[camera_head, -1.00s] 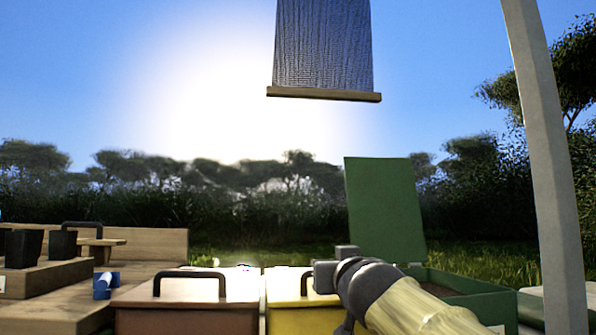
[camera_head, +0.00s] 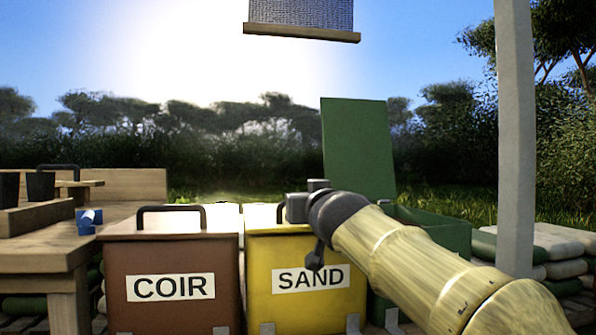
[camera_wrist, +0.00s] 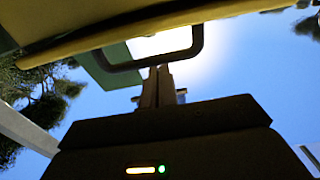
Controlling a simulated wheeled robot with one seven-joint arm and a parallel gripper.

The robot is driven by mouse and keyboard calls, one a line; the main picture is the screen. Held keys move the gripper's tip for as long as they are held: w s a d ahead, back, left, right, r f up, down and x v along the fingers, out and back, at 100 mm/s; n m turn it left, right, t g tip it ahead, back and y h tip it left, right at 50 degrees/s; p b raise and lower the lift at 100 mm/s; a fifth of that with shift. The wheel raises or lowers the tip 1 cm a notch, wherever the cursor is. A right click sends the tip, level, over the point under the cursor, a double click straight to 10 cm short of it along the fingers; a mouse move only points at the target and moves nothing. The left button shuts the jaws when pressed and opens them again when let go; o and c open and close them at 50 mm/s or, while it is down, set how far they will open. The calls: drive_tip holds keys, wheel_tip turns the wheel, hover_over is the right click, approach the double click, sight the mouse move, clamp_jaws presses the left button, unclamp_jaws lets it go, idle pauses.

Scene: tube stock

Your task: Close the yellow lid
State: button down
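The yellow lid (camera_head: 262,229) lies flat on the yellow SAND bin (camera_head: 330,302) in the head view. Its dark handle (camera_head: 281,211) is partly hidden behind my gripper (camera_head: 297,207), which is at the lid's top. In the wrist view the lid's yellow edge (camera_wrist: 150,28) crosses the top of the picture, with the dark looped handle (camera_wrist: 197,42) below it. My gripper's fingers (camera_wrist: 157,72) are close together, with their tips at the handle's bar. I cannot tell whether they touch it, and nothing shows between them.
A brown COIR bin (camera_head: 170,260) with a shut lid stands to the left. A green bin (camera_head: 440,228) with its lid (camera_head: 357,148) raised is to the right. A wooden bench (camera_head: 40,236) is at far left, a pale post (camera_head: 515,140) at right.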

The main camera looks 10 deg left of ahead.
drive_tip(key=f+b+v, duration=0.1)
drive_tip(key=b+v, duration=0.1)
drive_tip(key=v, duration=0.7)
drive_tip(key=shift+s+f, duration=0.3)
